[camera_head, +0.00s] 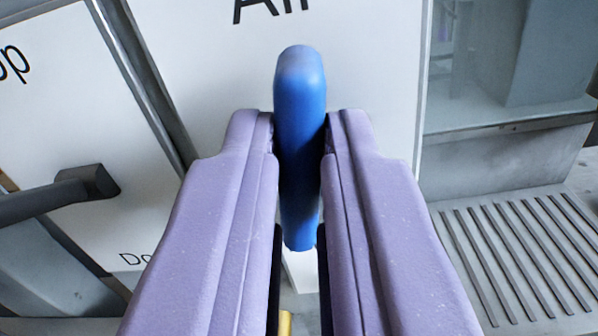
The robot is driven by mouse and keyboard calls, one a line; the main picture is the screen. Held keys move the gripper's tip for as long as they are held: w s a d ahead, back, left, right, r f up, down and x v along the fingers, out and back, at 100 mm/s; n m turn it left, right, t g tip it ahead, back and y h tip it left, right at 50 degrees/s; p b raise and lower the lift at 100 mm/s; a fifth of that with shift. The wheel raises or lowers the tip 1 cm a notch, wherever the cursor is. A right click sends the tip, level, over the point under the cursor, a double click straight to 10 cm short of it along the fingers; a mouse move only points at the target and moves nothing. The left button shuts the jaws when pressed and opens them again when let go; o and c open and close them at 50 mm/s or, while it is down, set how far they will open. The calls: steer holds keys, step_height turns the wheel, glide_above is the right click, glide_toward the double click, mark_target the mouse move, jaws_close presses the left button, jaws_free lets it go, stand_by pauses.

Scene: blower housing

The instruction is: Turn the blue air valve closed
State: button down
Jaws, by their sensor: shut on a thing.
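The blue air valve (300,90) has a long, rounded handle that stands nearly upright in the picture, in front of a white panel (375,60) lettered "Air". My gripper (300,145) has its two purple fingers on either side of the handle, shut on it. The top of the handle rises above the fingertips, and its lower end shows between the fingers. The valve's pivot is hidden behind the handle and fingers.
A dark lever handle (60,195) sticks out in front of another white panel at the left. A slotted grey grille (515,255) lies at the lower right, below a grey window-like recess (480,100). A small yellow piece (285,322) shows between the fingers at the bottom.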

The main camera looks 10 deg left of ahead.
steer(key=m, duration=0.4)
steer(key=shift+d+f+m+b, duration=0.1)
steer(key=shift+d+m+b, duration=0.05)
steer(key=shift+m+b, duration=0.2)
steer(key=m, duration=0.3)
steer(key=shift+f+m, duration=0.1)
steer(key=shift+m, duration=0.15)
steer(key=shift+d+f+m+b, duration=0.1)
steer(key=shift+m+b, duration=0.05)
steer(key=shift+m, duration=1.75)
steer(key=shift+d+f+m+b, duration=0.1)
steer(key=shift+m+b, duration=0.05)
steer(key=shift+m, duration=1.75)
steer(key=c, duration=1.1)
jaws_free()
steer(key=shift+c, duration=0.2)
